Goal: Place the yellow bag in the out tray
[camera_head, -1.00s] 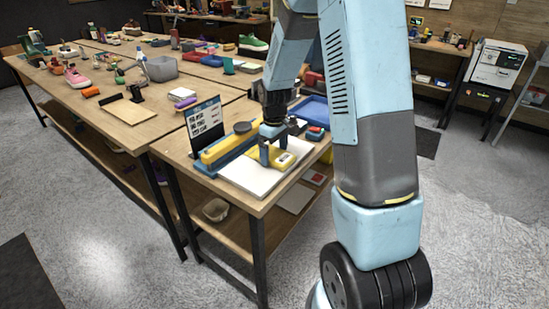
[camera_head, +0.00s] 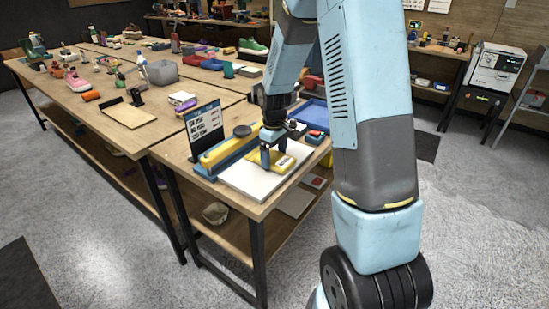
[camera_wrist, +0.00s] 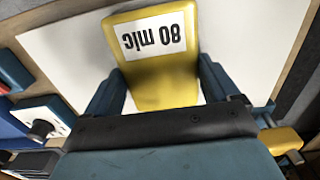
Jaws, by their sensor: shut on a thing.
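The yellow bag (camera_head: 283,161) is flat and bears a white label. In the wrist view the yellow bag (camera_wrist: 165,88) shows its label, reading "80 mic" upside down. My gripper (camera_head: 273,157) points down over it. In the wrist view my gripper (camera_wrist: 160,80) has one blue finger on each side of the bag, shut on it. The bag is over a white board (camera_head: 236,178) near the table's front; I cannot tell whether it touches the board. A blue tray (camera_head: 314,109) stands behind, partly hidden by my arm; I cannot tell whether it is the out tray.
A yellow and blue bar-shaped device (camera_head: 222,152) lies left of the board, and a printed sign (camera_head: 204,124) stands by it. A red and blue item (camera_head: 315,137) is to the right. The long table (camera_head: 165,135) beyond carries shoes, a grey bin (camera_head: 161,71) and tools.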

